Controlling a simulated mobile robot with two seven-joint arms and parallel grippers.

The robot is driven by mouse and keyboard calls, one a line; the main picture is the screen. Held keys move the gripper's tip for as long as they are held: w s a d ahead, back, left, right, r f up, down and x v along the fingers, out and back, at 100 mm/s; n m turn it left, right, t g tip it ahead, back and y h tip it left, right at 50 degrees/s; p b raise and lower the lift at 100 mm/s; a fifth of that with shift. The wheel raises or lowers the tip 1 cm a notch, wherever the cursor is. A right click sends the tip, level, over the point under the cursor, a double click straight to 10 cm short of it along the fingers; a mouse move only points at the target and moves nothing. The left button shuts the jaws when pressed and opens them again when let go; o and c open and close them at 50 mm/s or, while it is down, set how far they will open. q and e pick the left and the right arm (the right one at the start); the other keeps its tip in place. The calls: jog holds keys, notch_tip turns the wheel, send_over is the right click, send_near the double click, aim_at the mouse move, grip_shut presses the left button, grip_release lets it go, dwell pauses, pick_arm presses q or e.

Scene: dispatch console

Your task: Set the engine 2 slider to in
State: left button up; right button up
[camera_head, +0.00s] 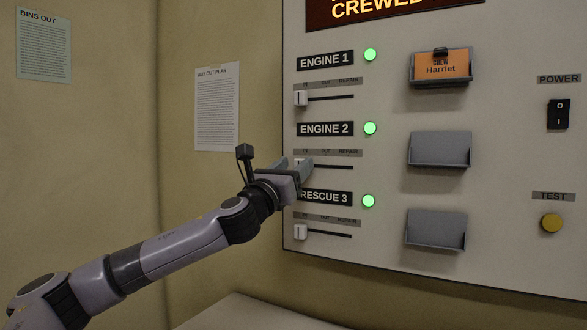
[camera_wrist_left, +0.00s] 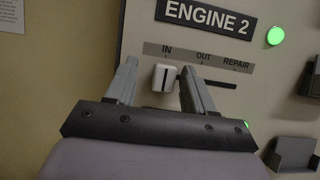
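The engine 2 slider is a white knob (camera_wrist_left: 164,77) on a dark horizontal slot under the labels IN, OUT and REPAIR. The knob stands at the left end of the slot, below IN. My left gripper (camera_wrist_left: 161,88) is open, with one finger on each side of the knob. A gap shows between the left finger and the knob; the right finger is close to it, and contact cannot be told. In the head view my left gripper (camera_head: 294,164) is at the engine 2 row and hides part of the knob. My right gripper is not in view.
The engine 1 slider (camera_head: 301,98) is above and the rescue 3 slider (camera_head: 300,232) below, both at the left ends. Green lamps (camera_head: 370,128) are lit. Grey card holders (camera_head: 440,149), a power switch (camera_head: 558,114) and a yellow test button (camera_head: 552,223) are to the right.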

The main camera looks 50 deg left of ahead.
pick_arm(q)
jog(key=shift+s+d+f+b, duration=0.15)
jog(key=shift+s+f+b, duration=0.15)
jog(key=shift+s+b, duration=0.1)
jog(key=b+v, duration=0.3)
jog(key=v, duration=0.3)
jog(key=shift+s+r, duration=0.1)
dwell(0.5)
